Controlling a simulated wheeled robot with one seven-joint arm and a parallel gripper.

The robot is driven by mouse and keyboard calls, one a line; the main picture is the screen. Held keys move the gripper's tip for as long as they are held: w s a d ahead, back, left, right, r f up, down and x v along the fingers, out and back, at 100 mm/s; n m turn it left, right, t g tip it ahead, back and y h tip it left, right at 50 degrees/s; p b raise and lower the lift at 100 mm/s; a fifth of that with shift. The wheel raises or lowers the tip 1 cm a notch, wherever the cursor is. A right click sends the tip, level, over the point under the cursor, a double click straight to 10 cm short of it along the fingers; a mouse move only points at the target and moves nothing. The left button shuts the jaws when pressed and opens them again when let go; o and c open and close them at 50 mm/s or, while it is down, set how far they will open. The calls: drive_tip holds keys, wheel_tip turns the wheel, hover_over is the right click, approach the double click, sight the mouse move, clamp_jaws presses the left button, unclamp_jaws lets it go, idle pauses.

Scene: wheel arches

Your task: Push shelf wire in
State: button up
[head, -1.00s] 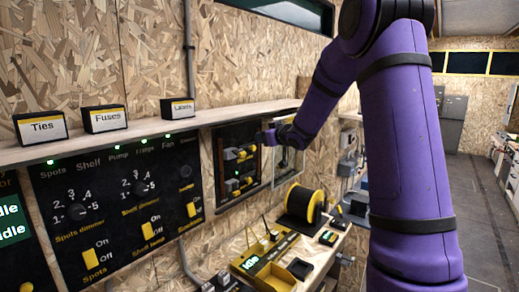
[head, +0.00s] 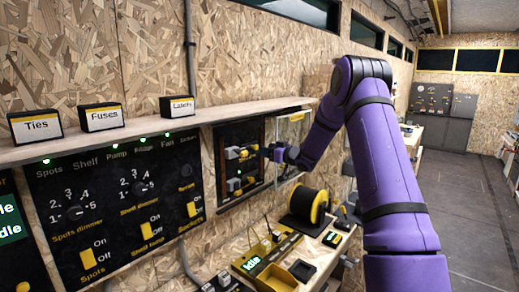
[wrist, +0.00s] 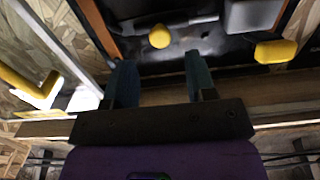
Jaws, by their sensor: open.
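A dark panel (head: 239,190) in a wooden frame on the wall holds two rows of grey connectors with yellow ends, an upper one (head: 236,153) and a lower one (head: 234,184). I cannot read which is the shelf wire. My gripper (head: 268,151) is at the panel's right edge, near the upper row. In the wrist view my gripper (wrist: 161,78) is open, with nothing between its fingers. A round yellow end (wrist: 160,36) lies ahead between the fingertips, apart from them. Another yellow end (wrist: 275,51) on a grey body is to the right.
A clear framed door (head: 291,135) stands open right of the panel. A wooden shelf (head: 150,133) with labelled boxes runs above the switch panel (head: 115,200). A black and yellow spool (head: 308,204) sits on the bench below.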

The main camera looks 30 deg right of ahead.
sight(257, 147)
drive_tip(key=x, duration=0.5)
